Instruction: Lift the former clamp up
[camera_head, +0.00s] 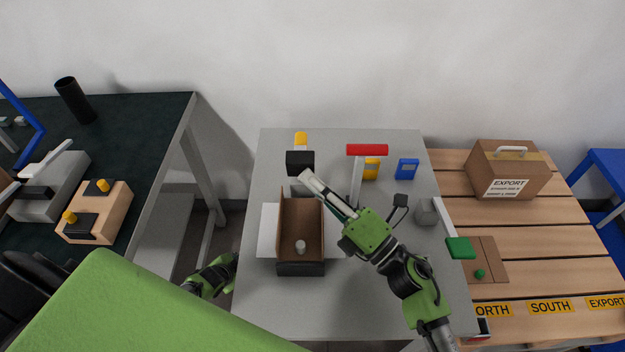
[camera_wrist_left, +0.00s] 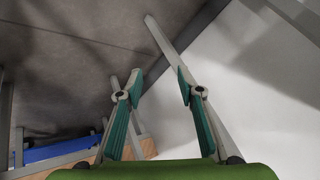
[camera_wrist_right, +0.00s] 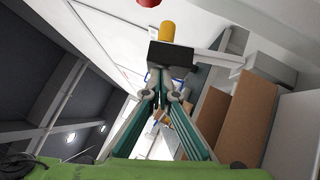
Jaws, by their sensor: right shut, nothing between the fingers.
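What I take for the former clamp is a black block (camera_head: 300,163) with a yellow top (camera_head: 300,139), at the far end of the open brown carton. In the right wrist view the black block (camera_wrist_right: 172,55) and yellow grip (camera_wrist_right: 167,32) stand just beyond the fingertips. My right gripper (camera_head: 306,175) is shut and empty, its tips close to the block's lower edge; I cannot tell whether they touch. My left gripper (camera_head: 232,262) is low beside the table's left edge. In the left wrist view it is open (camera_wrist_left: 158,72), with nothing between its fingers.
The open carton (camera_head: 301,269) holds a small pale item (camera_head: 300,246). A red-topped post (camera_head: 367,150), yellow and blue (camera_head: 406,169) boxes and a grey cylinder (camera_head: 426,211) stand to the right. A pallet (camera_head: 560,230) bears an export box (camera_head: 508,170). A dark bench (camera_head: 140,125) stands left.

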